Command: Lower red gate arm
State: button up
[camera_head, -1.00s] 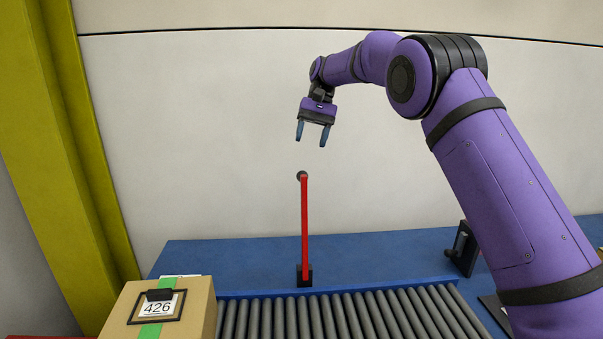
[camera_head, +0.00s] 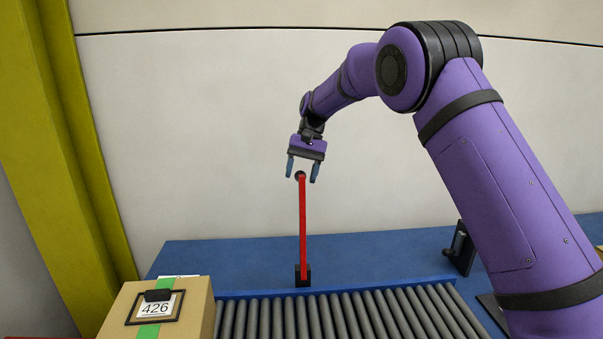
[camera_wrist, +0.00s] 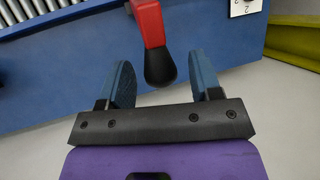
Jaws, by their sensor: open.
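The red gate arm (camera_head: 303,230) stands upright on a black base (camera_head: 303,275) at the near edge of the blue table. A dark round knob (camera_head: 299,175) is at its top end. My gripper (camera_head: 302,174) is open, pointing down at the top of the gate arm, with its blue fingertips on either side of the knob in the head view. In the wrist view, the black knob (camera_wrist: 160,68) lies between and slightly beyond the open fingers (camera_wrist: 164,85), apart from both. The red arm (camera_wrist: 149,24) runs away above it.
A roller conveyor (camera_head: 345,315) runs in front of the blue table (camera_head: 220,258). A cardboard box (camera_head: 195,318) labelled 426 sits at the left. A black bracket (camera_head: 462,250) stands at the right. A yellow post (camera_head: 60,130) rises at the left. The wall is behind.

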grip_shut()
jog(key=shift+s, duration=0.1)
